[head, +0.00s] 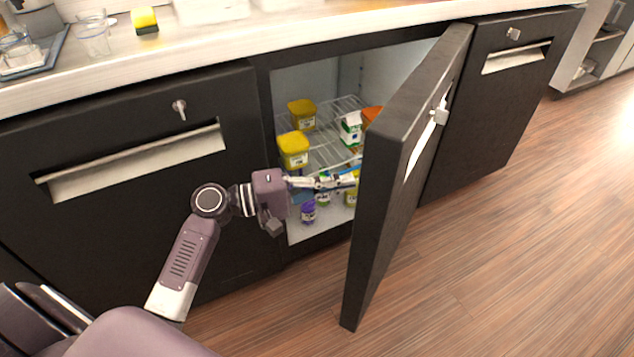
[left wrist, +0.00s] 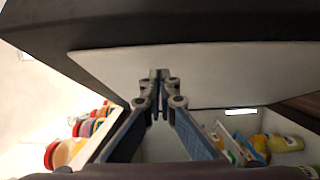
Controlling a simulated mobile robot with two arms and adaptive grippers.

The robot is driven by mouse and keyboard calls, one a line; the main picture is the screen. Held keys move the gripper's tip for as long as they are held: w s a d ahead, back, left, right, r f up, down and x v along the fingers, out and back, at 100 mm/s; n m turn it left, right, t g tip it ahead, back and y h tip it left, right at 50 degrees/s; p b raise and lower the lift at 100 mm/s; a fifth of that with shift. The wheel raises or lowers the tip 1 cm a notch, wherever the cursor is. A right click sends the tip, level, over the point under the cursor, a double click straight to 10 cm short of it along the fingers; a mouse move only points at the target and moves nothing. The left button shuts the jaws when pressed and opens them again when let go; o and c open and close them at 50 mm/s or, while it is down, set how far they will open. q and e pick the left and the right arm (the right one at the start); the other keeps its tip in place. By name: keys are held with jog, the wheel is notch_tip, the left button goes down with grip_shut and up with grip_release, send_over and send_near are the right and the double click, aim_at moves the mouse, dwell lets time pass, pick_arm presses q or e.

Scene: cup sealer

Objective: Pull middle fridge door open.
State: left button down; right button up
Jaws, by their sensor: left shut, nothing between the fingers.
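The middle fridge door (head: 410,160) stands well ajar, swung out toward the right, with its silver lock and recessed handle on the outer face. My left gripper (head: 352,181) reaches into the opening behind the door, its fingertips close to the door's inner side. In the left wrist view, the shut, empty fingers (left wrist: 160,76) point at the pale inner panel of the door (left wrist: 210,72). I cannot tell whether the tips touch the panel. My right gripper is in neither view.
Inside the fridge, yellow tubs (head: 293,148), a carton (head: 350,128) and a purple jar (head: 308,212) sit on a wire rack and the bottom. Closed doors flank the opening at left (head: 130,190) and right (head: 490,110). The wooden floor (head: 510,250) right of the door is clear.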

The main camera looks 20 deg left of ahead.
pick_arm(q)
jog(key=shift+s+d, duration=0.2)
jog(key=shift+d, duration=1)
